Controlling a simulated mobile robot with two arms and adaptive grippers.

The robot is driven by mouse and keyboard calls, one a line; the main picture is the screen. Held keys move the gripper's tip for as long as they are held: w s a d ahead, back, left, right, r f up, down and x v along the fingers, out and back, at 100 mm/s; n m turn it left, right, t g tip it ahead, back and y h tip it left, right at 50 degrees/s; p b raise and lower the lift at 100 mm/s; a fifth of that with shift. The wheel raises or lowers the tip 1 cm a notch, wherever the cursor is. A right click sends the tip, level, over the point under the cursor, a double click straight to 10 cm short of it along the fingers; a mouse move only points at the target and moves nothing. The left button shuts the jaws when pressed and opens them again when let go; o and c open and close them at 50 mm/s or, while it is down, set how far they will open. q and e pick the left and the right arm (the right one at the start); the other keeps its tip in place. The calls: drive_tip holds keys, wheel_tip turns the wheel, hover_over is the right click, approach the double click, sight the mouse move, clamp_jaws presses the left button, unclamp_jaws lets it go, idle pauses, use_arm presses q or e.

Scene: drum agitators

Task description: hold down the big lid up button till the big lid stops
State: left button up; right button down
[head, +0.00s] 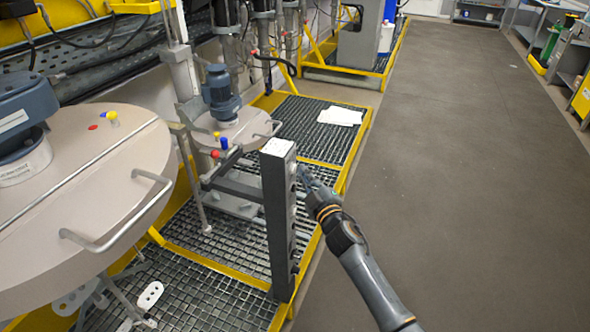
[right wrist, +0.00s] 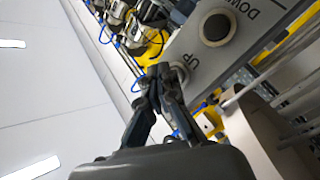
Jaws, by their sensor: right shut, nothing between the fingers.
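The big lid (head: 85,190) is a wide beige disc with handles and a blue motor at the left of the head view. A grey control post (head: 276,220) stands in the middle, with buttons on its right face. My right gripper (head: 306,178) is shut and empty, its tips at the post's upper part. In the right wrist view its fingertips (right wrist: 163,73) are at the round button marked UP (right wrist: 179,74) and partly hide it. I cannot tell whether the button is pressed in. A round DOWN button (right wrist: 216,27) is beside it. My left gripper is not in view.
A smaller lid (head: 240,130) with a blue motor is behind the post. Yellow-edged grating (head: 200,285) lies under the post and lids. A white cloth (head: 340,116) lies on the grating farther back. The grey floor (head: 450,180) at the right is clear.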

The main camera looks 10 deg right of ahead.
drive_tip(key=shift+w+a, duration=0.3)
drive_tip(key=shift+a, duration=0.2)
idle(1.9)
drive_tip(key=shift+d, duration=0.15)
idle(3.0)
drive_tip(key=shift+s+d, duration=0.5)
drive_tip(key=shift+d, duration=0.2)
drive_tip(key=shift+s+d+p, duration=0.55)
drive_tip(key=shift+s+d, duration=0.2)
drive_tip(key=shift+d, duration=0.3)
drive_tip(key=shift+s+d+p, duration=0.5)
drive_tip(key=shift+s+d, duration=0.2)
drive_tip(key=shift+d, duration=0.35)
